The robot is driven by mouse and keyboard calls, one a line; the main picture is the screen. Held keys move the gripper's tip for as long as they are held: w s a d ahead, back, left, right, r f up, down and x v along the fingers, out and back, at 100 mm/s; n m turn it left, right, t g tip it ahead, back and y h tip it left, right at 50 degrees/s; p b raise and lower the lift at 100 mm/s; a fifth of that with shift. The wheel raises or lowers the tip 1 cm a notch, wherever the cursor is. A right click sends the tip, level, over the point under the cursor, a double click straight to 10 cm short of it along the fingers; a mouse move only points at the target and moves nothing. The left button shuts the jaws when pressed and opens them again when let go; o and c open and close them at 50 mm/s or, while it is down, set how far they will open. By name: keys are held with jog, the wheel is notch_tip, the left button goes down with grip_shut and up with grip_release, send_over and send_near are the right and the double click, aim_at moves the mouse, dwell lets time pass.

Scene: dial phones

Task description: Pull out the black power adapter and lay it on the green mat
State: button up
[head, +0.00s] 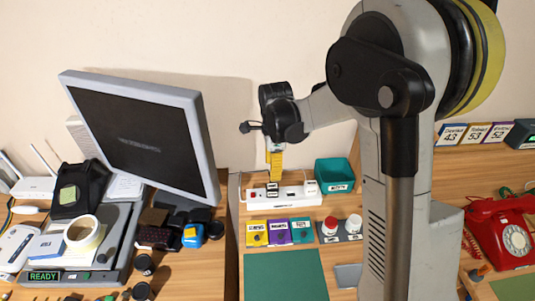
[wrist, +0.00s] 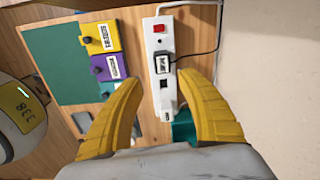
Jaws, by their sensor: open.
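The black power adapter (wrist: 163,64), with a white label on its face, sits in the white power strip (wrist: 160,45). In the head view the strip (head: 290,203) lies along the back of the desk, with the adapter (head: 272,188) left of its middle. My gripper (wrist: 159,77) is open and empty, pointing down over the strip. Its yellow fingers stand apart, one on each side of the strip in the wrist view. In the head view the gripper (head: 274,165) shows just above the adapter; contact cannot be told. The green mat (head: 286,275) lies bare in front.
Yellow, purple and teal labelled blocks (head: 279,232) stand between strip and mat. A white plug (head: 311,187) is at the strip's right end, near a teal bin (head: 334,176). A thin dark cord (wrist: 218,30) runs beside the strip. A monitor (head: 140,135) stands left.

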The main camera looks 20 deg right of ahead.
aim_at(272, 186)
jog(key=shift+w+d+f+m, duration=0.1)
jog(key=shift+w+f+m, duration=0.15)
jog(key=shift+f, duration=0.25)
jog(key=shift+w+f+m, duration=0.15)
jog(key=shift+f+m, duration=0.1)
jog(key=shift+f, duration=0.2)
notch_tip(272, 186, down, 9)
jog(key=b, duration=0.6)
jog(key=c, duration=0.7)
jog(key=shift+c, duration=0.2)
jog(key=shift+r, duration=0.25)
jog(key=shift+r+p, duration=0.55)
jog(key=shift+r, duration=0.4)
